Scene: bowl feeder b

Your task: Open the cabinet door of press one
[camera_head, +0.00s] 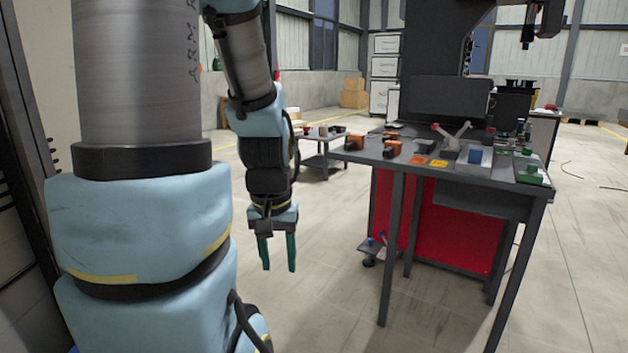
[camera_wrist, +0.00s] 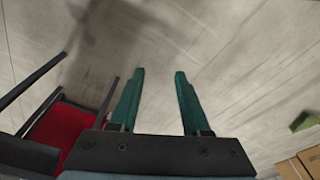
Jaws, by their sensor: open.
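My gripper (camera_head: 279,268) hangs pointing down, open and empty, over bare floor left of the workbench. In the wrist view its two green fingers (camera_wrist: 160,73) are apart with only floor between them. A red cabinet panel (camera_head: 440,225) shows under the bench, right of my gripper and apart from it. Part of the red panel also shows at the lower left of the wrist view (camera_wrist: 66,125). A dark press-like machine (camera_head: 445,60) rises behind the bench. I cannot read any label for press one, and no door handle can be made out.
The dark workbench (camera_head: 455,176) holds several small tools and parts; its thin legs (camera_head: 391,250) stand in front of the red panel. A low cart (camera_head: 322,150) and cardboard boxes (camera_head: 354,92) stand farther back. The floor around my gripper is clear.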

